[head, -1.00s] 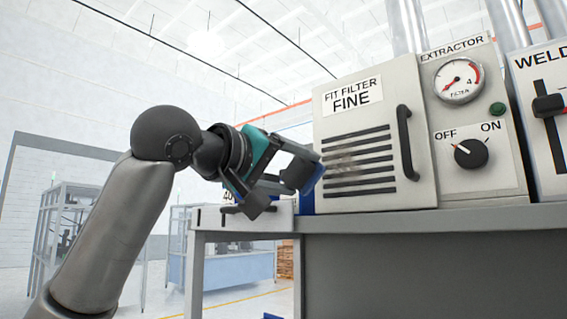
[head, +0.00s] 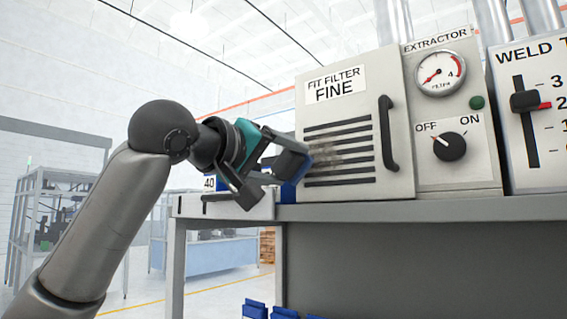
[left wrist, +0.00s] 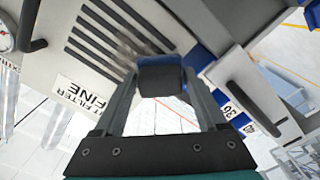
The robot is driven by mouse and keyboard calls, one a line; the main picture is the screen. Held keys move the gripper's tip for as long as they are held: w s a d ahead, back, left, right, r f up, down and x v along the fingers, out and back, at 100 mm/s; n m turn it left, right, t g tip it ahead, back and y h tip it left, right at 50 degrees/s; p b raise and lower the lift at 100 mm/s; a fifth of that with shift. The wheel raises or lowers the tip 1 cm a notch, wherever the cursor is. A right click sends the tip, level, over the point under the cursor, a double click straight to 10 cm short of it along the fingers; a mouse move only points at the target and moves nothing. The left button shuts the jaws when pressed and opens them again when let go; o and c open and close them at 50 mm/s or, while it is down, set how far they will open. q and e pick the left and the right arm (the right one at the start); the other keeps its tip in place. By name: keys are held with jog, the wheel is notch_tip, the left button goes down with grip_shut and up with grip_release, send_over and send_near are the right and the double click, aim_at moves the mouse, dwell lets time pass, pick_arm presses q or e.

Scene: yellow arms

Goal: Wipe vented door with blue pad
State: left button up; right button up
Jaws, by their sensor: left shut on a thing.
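The vented door (head: 352,184) is a pale panel with dark horizontal slots, a "FIT FILTER FINE" label and a black handle (head: 387,134). A brown-grey smudge (head: 338,152) lies across the slots; it also shows in the left wrist view (left wrist: 128,42). My left gripper (head: 292,166) is shut on the blue pad (head: 309,160), at the left edge of the door, left of the smudge. In the left wrist view the pad (left wrist: 184,88) shows mostly as a dark block with blue edges between the fingers. I cannot tell whether it touches the door. My right gripper is out of view.
The door belongs to an extractor cabinet on a grey bench (head: 400,212). Right of it are a gauge (head: 441,74), an OFF/ON knob (head: 449,146) and a weld slider (head: 526,101). Blue bins (head: 255,309) sit low down.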

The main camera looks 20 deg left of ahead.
pick_arm(q)
jog(key=shift+p+x, duration=0.55)
jog(key=shift+x, duration=0.45)
